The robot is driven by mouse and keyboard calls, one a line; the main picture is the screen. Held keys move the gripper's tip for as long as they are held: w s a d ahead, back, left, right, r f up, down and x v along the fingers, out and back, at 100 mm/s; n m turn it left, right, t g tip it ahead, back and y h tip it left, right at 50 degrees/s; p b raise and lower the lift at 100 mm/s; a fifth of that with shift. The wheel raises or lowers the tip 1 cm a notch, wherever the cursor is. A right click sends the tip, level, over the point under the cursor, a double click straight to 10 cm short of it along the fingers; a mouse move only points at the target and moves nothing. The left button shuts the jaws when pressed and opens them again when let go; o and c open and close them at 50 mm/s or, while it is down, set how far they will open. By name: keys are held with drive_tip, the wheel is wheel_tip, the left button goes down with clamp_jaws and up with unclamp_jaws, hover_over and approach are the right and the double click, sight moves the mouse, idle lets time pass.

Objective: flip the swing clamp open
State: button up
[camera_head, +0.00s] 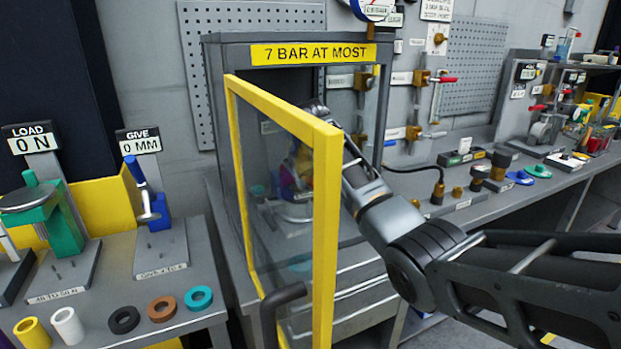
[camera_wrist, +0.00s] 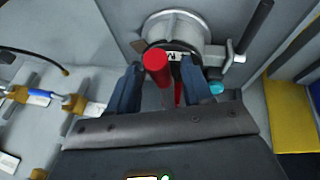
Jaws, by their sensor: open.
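My gripper (camera_wrist: 160,78) is open in the wrist view, with one blue-grey finger on each side of a red round-ended handle (camera_wrist: 157,62). I cannot tell whether either finger touches it. Behind the handle is a round grey metal body (camera_wrist: 176,22) with a pale rim. A small metal bracket (camera_wrist: 238,57) and a dark rod (camera_wrist: 257,25) stand at its right, with a cyan piece below. I cannot tell for certain which of these parts is the swing clamp. In the head view my arm reaches into the cabinet, and the door glass blurs the fixture (camera_head: 297,211) inside.
The cabinet (camera_head: 222,60) is labelled "7 BAR AT MOST". Its yellow-framed glass door (camera_head: 327,230) stands open, close to my forearm. A bench (camera_head: 150,290) with gauges and rings is at left. A longer bench with valves and fittings runs right.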

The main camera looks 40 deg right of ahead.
drive_tip(key=shift+w+d+f, duration=0.1)
drive_tip(key=shift+f, duration=0.15)
clamp_jaws()
idle(0.3)
